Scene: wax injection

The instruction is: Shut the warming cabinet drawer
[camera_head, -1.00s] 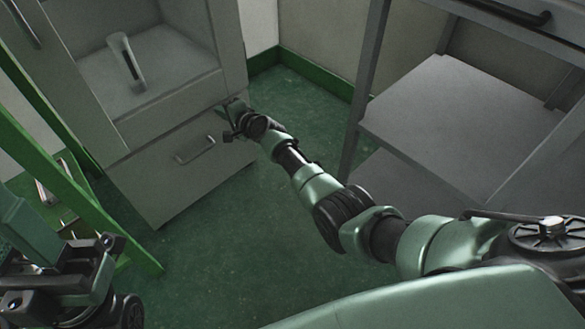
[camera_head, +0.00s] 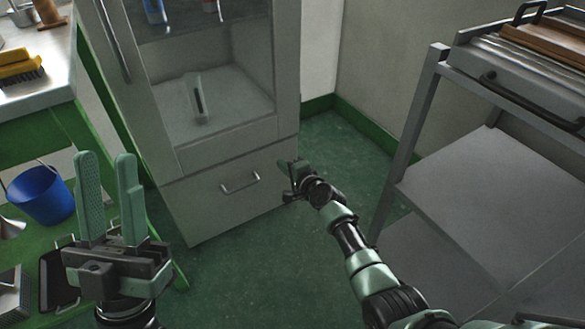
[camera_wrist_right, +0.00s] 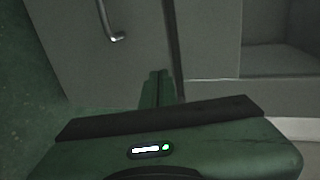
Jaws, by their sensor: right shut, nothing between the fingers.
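The warming cabinet (camera_head: 290,60) is a tall grey cabinet with a glazed upper section. Its drawer (camera_head: 205,205) is at the bottom, with a bar handle (camera_head: 240,183). The drawer front looks about level with the cabinet face; a dark seam runs between them, and I cannot tell whether it is fully shut. In the right wrist view the drawer front (camera_wrist_right: 75,55) and handle (camera_wrist_right: 112,25) lie left of that seam. My right gripper (camera_head: 283,164) is shut and empty at the drawer's upper right; contact is unclear. My left gripper (camera_head: 106,158) points up, fingers apart and empty, well left of the drawer.
A green-framed bench (camera_head: 60,120) with a yellow brush (camera_head: 18,68) stands at the left, and a blue bucket (camera_head: 42,193) sits below. A grey shelf cart (camera_head: 470,180) stands at the right. Green floor (camera_head: 270,270) is clear in front of the drawer.

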